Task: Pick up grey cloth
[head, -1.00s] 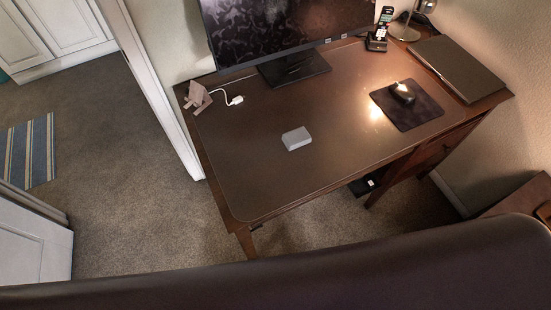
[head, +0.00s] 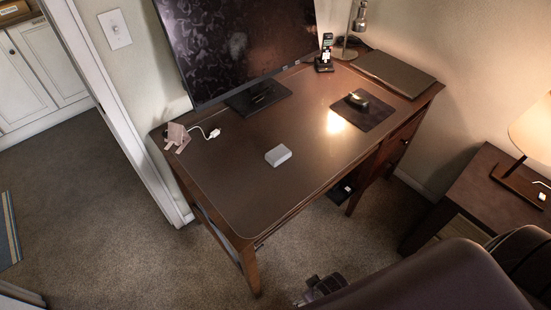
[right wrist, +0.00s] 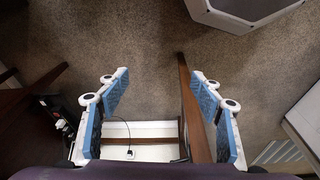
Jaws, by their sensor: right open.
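The grey cloth (head: 278,155) looks like a small, thick, folded block. It lies on the brown desk blotter (head: 245,190) near the middle of the desk, with clear surface around it. My right gripper (right wrist: 161,88) shows in the right wrist view with its two blue-padded fingers wide apart and nothing between them. Carpet, a wooden desk part and a white strip lie beyond it, and the cloth is not seen there. My left gripper is not in view.
A monitor (head: 240,45) stands at the back of the desk. A mouse pad (head: 372,114), a phone (head: 325,55) and a closed laptop (head: 393,72) are to the right. A dark chair back (head: 440,280) stands in front. A side table (head: 480,195) is at right.

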